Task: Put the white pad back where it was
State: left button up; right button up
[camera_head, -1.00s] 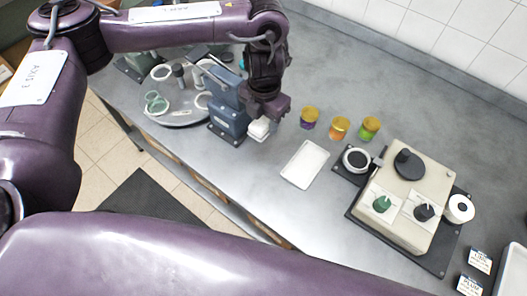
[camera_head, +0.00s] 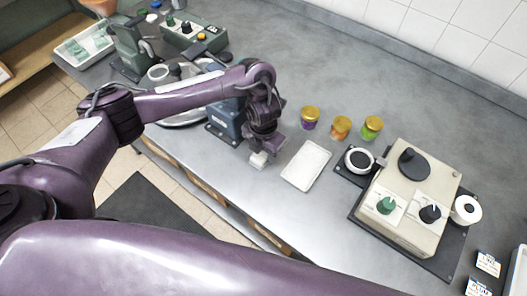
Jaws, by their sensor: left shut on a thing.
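The white pad (camera_head: 258,160) is a small white block at the tip of my left gripper (camera_head: 261,152). The gripper points down and is shut on it, beside the blue-grey press (camera_head: 226,120) and left of the flat white tray (camera_head: 306,165). The fingers partly hide the pad, and I cannot tell whether it touches the counter. My right gripper is not in view.
Three gold-lidded jars, purple (camera_head: 309,119), orange (camera_head: 341,128) and green (camera_head: 372,128), stand behind the tray. A beige machine with knobs (camera_head: 413,196) stands at the right. A dark green device (camera_head: 190,36) stands at the back left. The counter behind the jars is clear.

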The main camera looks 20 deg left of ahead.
aim_at(263, 152)
pick_arm(q)
jog(key=shift+f, duration=0.1)
jog(key=o, duration=0.9)
jog(key=shift+o, duration=0.2)
jog(key=shift+r, duration=0.3)
notch_tip(263, 152, up, 12)
jog(key=p, duration=0.2)
jog(key=shift+s+f, duration=0.1)
jog(key=shift+f, duration=0.1)
